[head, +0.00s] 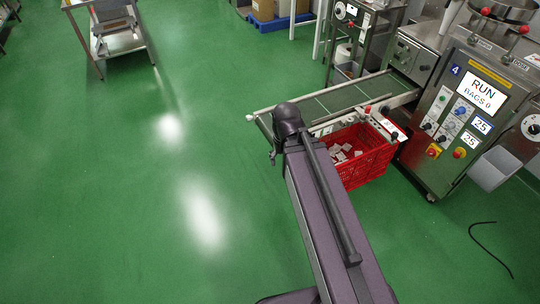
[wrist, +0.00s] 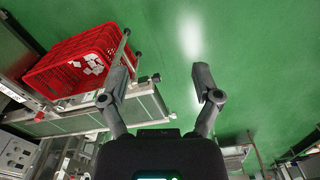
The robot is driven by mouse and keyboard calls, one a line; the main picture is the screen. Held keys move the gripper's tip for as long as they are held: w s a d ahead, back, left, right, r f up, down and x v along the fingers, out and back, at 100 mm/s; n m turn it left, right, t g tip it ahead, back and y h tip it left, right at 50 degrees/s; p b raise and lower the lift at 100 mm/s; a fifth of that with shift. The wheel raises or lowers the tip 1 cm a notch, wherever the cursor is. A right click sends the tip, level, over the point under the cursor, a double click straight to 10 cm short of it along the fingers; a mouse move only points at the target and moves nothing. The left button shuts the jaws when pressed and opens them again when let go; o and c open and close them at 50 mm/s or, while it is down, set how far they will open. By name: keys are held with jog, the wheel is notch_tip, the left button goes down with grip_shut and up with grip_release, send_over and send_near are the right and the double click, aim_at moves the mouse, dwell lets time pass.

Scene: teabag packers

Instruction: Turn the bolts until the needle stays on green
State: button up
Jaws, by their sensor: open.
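A round white dial (head: 533,126) sits at the right edge of the head view, on the side of the steel packing machine (head: 430,150). A second small round dial (head: 352,10) shows on a machine farther back. Their needles and any green zone are too small to read. I cannot make out the bolts in either view. My gripper (wrist: 158,88) is open and empty in the wrist view, its two fingers spread apart above the green floor and the conveyor side.
The machine's screen (head: 482,92) reads RUN, BAGS 0. A conveyor (head: 340,98) runs left from it. A red crate (head: 372,168) holding small white packets stands below; it also shows in the wrist view (wrist: 62,52). A black cable (head: 488,250) lies at right.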

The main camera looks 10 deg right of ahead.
jog(key=w+f+n+t+h+b, duration=0.1)
jog(key=w+f+n+h+b, duration=0.2)
jog(key=w+f+h+b, duration=0.6)
jog(key=w+f+n+h+b, duration=0.1)
jog(key=w+f+n+b, duration=0.3)
jog(key=f+b, duration=1)
jog(key=w+a+f+n+t+h+b, duration=0.3)
jog(key=w+a+b, duration=0.7)
jog(key=b, duration=1.4)
notch_tip(320, 180, down, 3)
jog(key=a+n+h, duration=0.1)
jog(key=n+h, duration=0.1)
jog(key=h, duration=0.2)
jog(key=shift+a+t, duration=0.25)
jog(key=shift+t, duration=0.05)
jog(key=shift+d, duration=0.1)
jog(key=x, duration=1.3)
jog(key=shift+d+r, duration=0.25)
jog(key=shift+d, duration=0.1)
grip_shut()
